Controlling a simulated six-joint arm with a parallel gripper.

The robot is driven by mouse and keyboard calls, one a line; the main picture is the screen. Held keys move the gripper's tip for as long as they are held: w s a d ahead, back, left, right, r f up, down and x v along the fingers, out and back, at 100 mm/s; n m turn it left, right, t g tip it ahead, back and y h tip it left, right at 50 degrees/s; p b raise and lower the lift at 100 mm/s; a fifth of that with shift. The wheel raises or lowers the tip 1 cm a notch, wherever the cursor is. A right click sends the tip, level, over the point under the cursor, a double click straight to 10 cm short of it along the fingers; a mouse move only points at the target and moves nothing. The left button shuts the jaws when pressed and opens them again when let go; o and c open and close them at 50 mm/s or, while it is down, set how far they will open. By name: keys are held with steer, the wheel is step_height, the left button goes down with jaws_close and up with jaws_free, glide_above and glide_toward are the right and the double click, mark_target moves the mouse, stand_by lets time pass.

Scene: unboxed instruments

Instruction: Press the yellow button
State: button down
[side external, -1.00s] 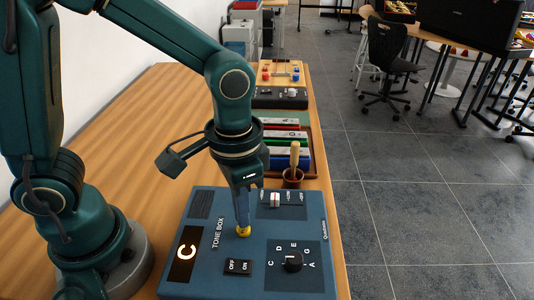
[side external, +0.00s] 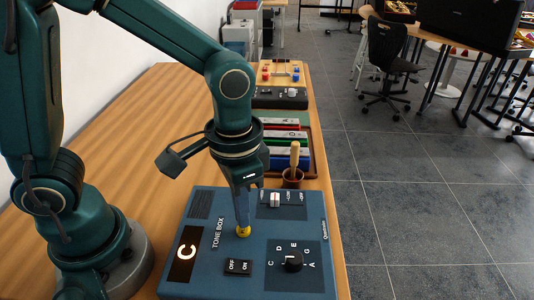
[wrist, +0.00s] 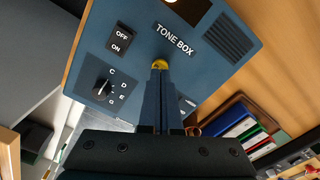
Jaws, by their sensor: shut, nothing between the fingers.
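The yellow button (side external: 243,232) sits on the top face of the blue tone box (side external: 207,262), near its middle. My gripper (side external: 242,225) is shut and empty, pointing down with its fingertips at the button; they appear to touch it. In the wrist view the button (wrist: 159,65) shows just beyond the tips of my closed fingers (wrist: 158,75), which partly cover it. I cannot tell how far the button is pushed in. The lit display (side external: 185,256) on the box reads C.
The box also carries an OFF/ON switch (side external: 238,267), a dial (side external: 293,262) and a slider (side external: 275,199). The wooden table (side external: 130,120) is clear at left.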

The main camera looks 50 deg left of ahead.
steer(key=shift+f, duration=0.95)
stand_by(0.3)
steer(key=shift+r, duration=3.55)
steer(key=s+a+r+n+t, duration=0.3)
steer(key=s+a+t, duration=0.1)
steer(key=a, duration=0.3)
steer(key=shift+s+a+r+t, duration=0.15)
steer(key=shift+a+r+t, duration=0.2)
steer(key=shift+t, duration=0.45)
